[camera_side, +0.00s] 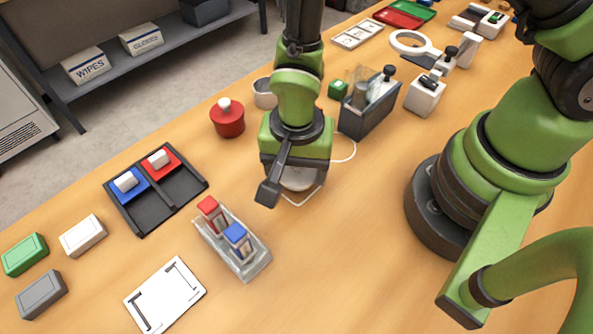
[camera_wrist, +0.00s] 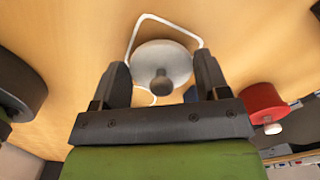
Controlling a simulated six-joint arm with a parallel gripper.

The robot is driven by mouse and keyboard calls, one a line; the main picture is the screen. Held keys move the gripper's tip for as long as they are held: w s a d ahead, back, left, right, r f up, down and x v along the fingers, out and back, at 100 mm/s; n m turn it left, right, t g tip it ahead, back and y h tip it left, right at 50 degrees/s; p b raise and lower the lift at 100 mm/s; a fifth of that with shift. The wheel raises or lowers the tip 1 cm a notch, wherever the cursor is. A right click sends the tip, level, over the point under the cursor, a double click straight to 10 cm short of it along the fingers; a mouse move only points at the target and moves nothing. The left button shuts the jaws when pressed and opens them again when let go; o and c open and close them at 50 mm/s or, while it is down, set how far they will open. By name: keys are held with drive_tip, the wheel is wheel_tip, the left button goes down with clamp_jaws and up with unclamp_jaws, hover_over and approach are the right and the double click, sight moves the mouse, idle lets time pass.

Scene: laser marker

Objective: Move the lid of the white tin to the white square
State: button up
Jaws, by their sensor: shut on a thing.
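The white lid (camera_side: 298,181), a round disc with a grey knob, shows below my gripper (camera_side: 294,183). The white square (camera_wrist: 172,24) is an outline on the table and shows around the lid in the wrist view. I cannot tell whether the lid touches the table. A pale open tin (camera_side: 264,94) stands behind my gripper, partly hidden.
A red tin (camera_side: 227,122) with a pale knob stands to the left. A grey holder (camera_side: 368,108) stands close to the right, with a thin white curved line beside it. A clear rack (camera_side: 257,262) with red- and blue-capped items and a black tray (camera_side: 185,197) lie nearer.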

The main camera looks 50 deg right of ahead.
drive_tip(key=shift+f, duration=0.95)
drive_tip(key=shift+f, duration=0.1)
drive_tip(key=o, duration=0.9)
wheel_tip(320, 180, up, 13)
drive_tip(key=shift+d+f, duration=0.1)
drive_tip(key=shift+f, duration=0.05)
drive_tip(key=s+d+r+n+t+y, duration=0.1)
drive_tip(key=s+d+r+n+t, duration=0.2)
drive_tip(key=r, duration=0.6)
drive_tip(key=s+d+r+n+t+y, duration=0.1)
drive_tip(key=s+d+r+n+t, duration=0.2)
drive_tip(key=d+r, duration=0.5)
drive_tip(key=shift+s+r+n+t, duration=0.4)
drive_tip(key=shift+s+r+t, duration=0.25)
drive_tip(key=shift+s, duration=0.45)
